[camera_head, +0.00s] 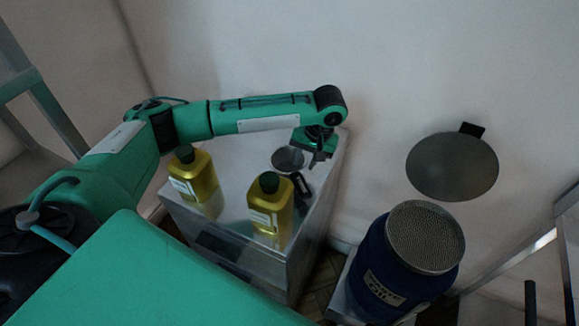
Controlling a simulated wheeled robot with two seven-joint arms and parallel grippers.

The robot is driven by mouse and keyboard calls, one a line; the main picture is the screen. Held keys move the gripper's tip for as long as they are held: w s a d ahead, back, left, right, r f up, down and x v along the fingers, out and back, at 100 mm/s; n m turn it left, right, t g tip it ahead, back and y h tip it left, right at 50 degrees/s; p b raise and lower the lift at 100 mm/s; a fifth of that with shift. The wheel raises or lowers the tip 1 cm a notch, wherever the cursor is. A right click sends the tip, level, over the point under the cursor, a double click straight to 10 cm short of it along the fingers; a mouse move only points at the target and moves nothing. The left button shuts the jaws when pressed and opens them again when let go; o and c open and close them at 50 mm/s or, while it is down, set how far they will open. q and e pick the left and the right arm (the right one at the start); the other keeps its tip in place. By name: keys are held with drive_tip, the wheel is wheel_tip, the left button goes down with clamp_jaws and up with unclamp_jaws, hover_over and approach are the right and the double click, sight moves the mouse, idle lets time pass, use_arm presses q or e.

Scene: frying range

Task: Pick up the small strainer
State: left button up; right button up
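My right gripper is not in view.
Two yellow bottles with dark caps, one at the left (196,180) and one at the front (270,212), stand on the cabinet close to the strainer. A blue oil drum (378,270) with a round mesh (426,237) on top stands to the right. A round grey disc (452,167) is by the wall.

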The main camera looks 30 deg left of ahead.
sight(303, 164)
use_arm(q)
drive_tip(key=x, duration=0.2)
drive_tip(key=shift+a+f, duration=0.15)
drive_tip(key=shift+f, duration=0.2)
drive_tip(key=shift+a+f+p, duration=0.1)
drive_tip(key=shift+f+p, duration=0.2)
drive_tip(key=shift+f, duration=0.1)
drive_tip(key=shift+c, duration=0.2)
clamp_jaws()
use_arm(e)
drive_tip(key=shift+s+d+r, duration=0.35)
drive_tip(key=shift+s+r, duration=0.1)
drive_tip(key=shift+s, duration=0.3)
